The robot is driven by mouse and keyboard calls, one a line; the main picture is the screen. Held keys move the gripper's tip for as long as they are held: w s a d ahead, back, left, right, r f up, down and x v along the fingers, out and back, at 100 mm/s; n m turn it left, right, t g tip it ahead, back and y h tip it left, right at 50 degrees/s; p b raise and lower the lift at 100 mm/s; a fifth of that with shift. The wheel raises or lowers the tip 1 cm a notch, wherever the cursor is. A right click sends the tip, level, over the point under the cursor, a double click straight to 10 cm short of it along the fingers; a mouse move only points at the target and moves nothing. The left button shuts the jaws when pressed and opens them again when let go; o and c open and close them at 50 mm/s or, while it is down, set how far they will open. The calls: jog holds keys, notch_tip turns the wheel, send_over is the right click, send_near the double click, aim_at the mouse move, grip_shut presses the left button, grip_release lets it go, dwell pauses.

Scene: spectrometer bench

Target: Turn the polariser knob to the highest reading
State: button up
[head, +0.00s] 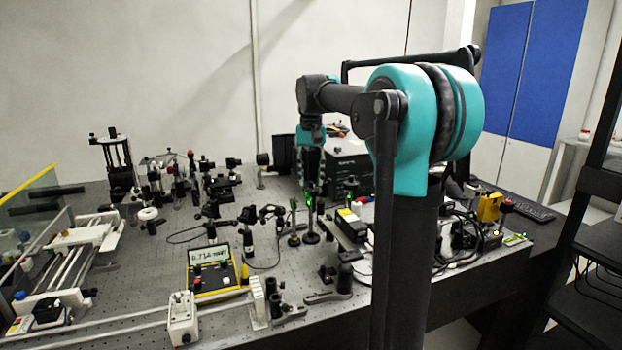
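A yellow-edged meter (210,272) lies on the bench at centre left. Its pale display (208,256) shows small digits starting with about 0.7, too small to read surely. My gripper (310,188) hangs down from my teal and black arm over the optics in the middle of the bench. It is small and dark against a dark box, and I cannot tell how far its fingers are apart. Green glints show near its tips, above a dark post (311,228). I cannot make out the polariser knob; it may be hidden by the gripper.
Posts and mounts crowd the perforated bench (130,275). A dark box (348,170) stands behind the gripper. A yellow block (489,207) and cables are at right. A rail with a white block (182,318) runs along the front left.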

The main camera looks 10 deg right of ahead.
aim_at(311, 182)
notch_tip(311, 182, up, 12)
jog(key=shift+f, duration=0.25)
dwell(0.4)
